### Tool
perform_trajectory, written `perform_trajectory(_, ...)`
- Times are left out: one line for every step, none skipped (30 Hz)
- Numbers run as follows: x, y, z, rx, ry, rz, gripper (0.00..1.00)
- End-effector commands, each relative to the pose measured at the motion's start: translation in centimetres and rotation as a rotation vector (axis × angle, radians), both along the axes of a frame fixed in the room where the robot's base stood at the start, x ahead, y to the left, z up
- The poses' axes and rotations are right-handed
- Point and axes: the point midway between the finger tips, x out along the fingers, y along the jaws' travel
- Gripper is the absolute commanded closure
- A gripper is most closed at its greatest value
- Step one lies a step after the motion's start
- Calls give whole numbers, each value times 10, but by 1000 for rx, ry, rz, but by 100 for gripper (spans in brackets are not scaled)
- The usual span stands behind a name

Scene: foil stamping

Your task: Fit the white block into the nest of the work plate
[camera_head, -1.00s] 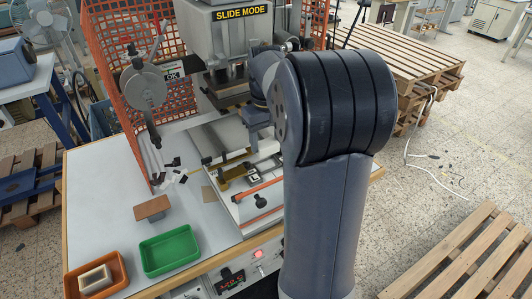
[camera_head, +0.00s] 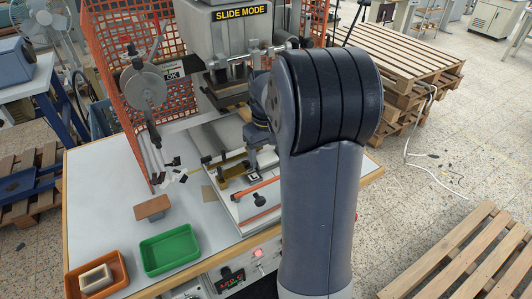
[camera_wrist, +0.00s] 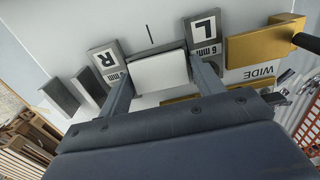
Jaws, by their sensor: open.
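The white block (camera_wrist: 160,72) sits on the work plate in the wrist view, between the grey blocks marked R (camera_wrist: 105,60) and L (camera_wrist: 206,32). My gripper (camera_wrist: 158,77) is open, with one finger on each side of the white block. Whether the fingers touch it, and whether it is fully seated, I cannot tell. In the head view my gripper (camera_head: 251,166) is low over the work plate (camera_head: 225,133), partly behind my arm. The white block and the nest are hard to make out there.
A brass block (camera_wrist: 262,46) with a black knob stands to the right in the wrist view. The press head (camera_head: 228,85) hangs behind my gripper.

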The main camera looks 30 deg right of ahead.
Motion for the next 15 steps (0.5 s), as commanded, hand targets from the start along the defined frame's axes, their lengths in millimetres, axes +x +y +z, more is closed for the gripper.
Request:
perform_trajectory(0, 0, 1, 0, -1, 0, 37)
perform_trajectory(0, 0, 1, 0, -2, 0, 37)
perform_trajectory(1, 0, 3, -1, -3, 0, 37)
perform_trajectory(1, 0, 5, -1, -4, 0, 37)
perform_trajectory(1, 0, 7, -1, -4, 0, 37)
perform_trajectory(1, 0, 12, -1, -5, 0, 37)
perform_trajectory(1, 0, 16, -2, -6, 0, 37)
perform_trajectory(1, 0, 21, -2, -7, 0, 37)
perform_trajectory(2, 0, 29, -3, -9, 0, 37)
perform_trajectory(1, 0, 35, -2, -8, 0, 37)
perform_trajectory(2, 0, 42, -3, -9, 0, 37)
perform_trajectory(2, 0, 51, -3, -9, 0, 37)
perform_trajectory(2, 0, 58, -3, -9, 0, 37)
perform_trajectory(1, 0, 64, -3, -9, 0, 37)
perform_trajectory(2, 0, 73, -3, -9, 0, 37)
